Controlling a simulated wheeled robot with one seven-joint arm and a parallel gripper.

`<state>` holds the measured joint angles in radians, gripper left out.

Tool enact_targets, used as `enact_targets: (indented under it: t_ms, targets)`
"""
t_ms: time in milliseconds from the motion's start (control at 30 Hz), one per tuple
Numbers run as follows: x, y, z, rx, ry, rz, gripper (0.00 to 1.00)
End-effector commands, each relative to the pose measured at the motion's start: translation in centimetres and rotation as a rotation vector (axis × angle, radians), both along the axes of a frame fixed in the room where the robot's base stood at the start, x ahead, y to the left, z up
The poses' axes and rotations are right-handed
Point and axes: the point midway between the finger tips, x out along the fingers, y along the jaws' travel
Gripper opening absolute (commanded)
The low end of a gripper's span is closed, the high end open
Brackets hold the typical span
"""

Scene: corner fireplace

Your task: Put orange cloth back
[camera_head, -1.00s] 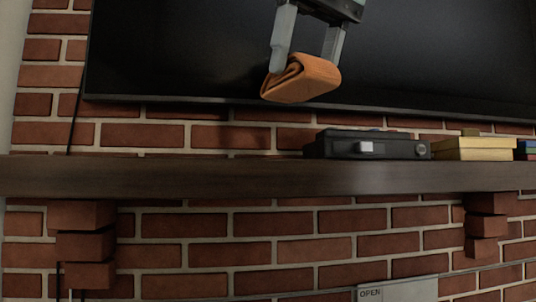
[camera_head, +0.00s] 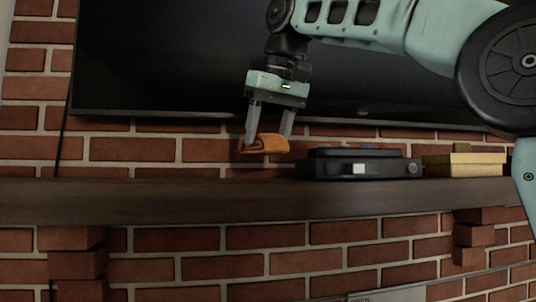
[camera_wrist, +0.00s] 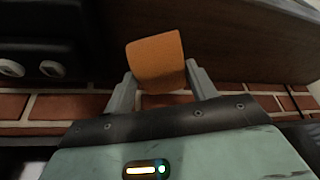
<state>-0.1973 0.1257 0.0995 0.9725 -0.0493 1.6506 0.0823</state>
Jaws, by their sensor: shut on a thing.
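The orange cloth (camera_head: 264,144) is a small folded roll. My gripper (camera_head: 268,142) points down and is shut on it, one finger on each side. In the head view the cloth is just above the wooden mantel shelf (camera_head: 150,200), left of the black box-shaped device. I cannot tell if its underside touches the shelf. In the wrist view the cloth (camera_wrist: 157,62) sits between the two fingers (camera_wrist: 160,85), with the dark shelf (camera_wrist: 250,40) beyond it.
The black device (camera_head: 362,165) stands on the shelf close to the right of the cloth. A yellow box (camera_head: 463,164) stands farther right. A dark screen (camera_head: 170,60) hangs on the brick wall behind my arm. The shelf's left part is bare.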

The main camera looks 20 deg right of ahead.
Motion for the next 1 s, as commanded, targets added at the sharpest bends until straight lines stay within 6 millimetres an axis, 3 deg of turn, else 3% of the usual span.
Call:
enact_targets:
  t_ms: [433, 900, 933, 1000]
  targets:
    - [0.0, -0.1, -4.1, -0.001, 0.004, -0.002, 0.35]
    - [0.4, -0.1, -5.0, -0.001, 0.001, -0.001, 0.35]
    - [0.4, -0.1, -4.9, -0.001, 0.001, -0.001, 0.65]
    - [0.4, -0.1, -4.9, -0.001, 0.001, -0.001, 0.78]
